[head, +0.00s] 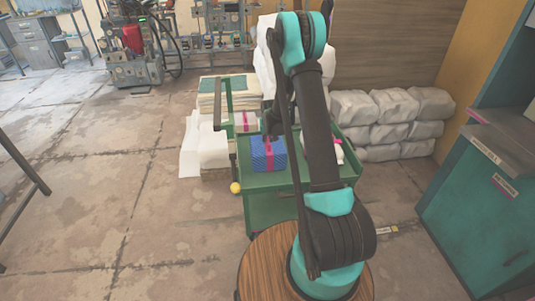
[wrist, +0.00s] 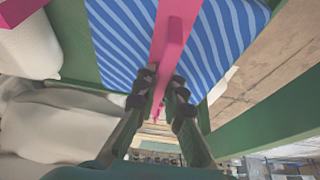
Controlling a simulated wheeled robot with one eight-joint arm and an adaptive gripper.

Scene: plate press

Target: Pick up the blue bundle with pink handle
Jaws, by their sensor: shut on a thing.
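The blue bundle (head: 257,162) lies on the green cart (head: 272,182), with a pink band around it. In the wrist view the bundle (wrist: 121,42) shows blue stripes, and its pink handle (wrist: 172,38) runs down between my fingers. My gripper (head: 270,132) is above the bundle in the head view, partly hidden by my arm. In the wrist view my gripper (wrist: 161,84) is shut on the pink handle, with one finger on each side. Whether the bundle is clear of the cart top cannot be told.
A white bundle with a pink band (head: 245,122) stands just behind on the cart, and another white bundle (head: 336,151) is to the right, partly behind my arm. A green upright frame (head: 217,118) rises at the cart's left. White sacks (head: 390,120) are stacked behind right. Open floor lies left.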

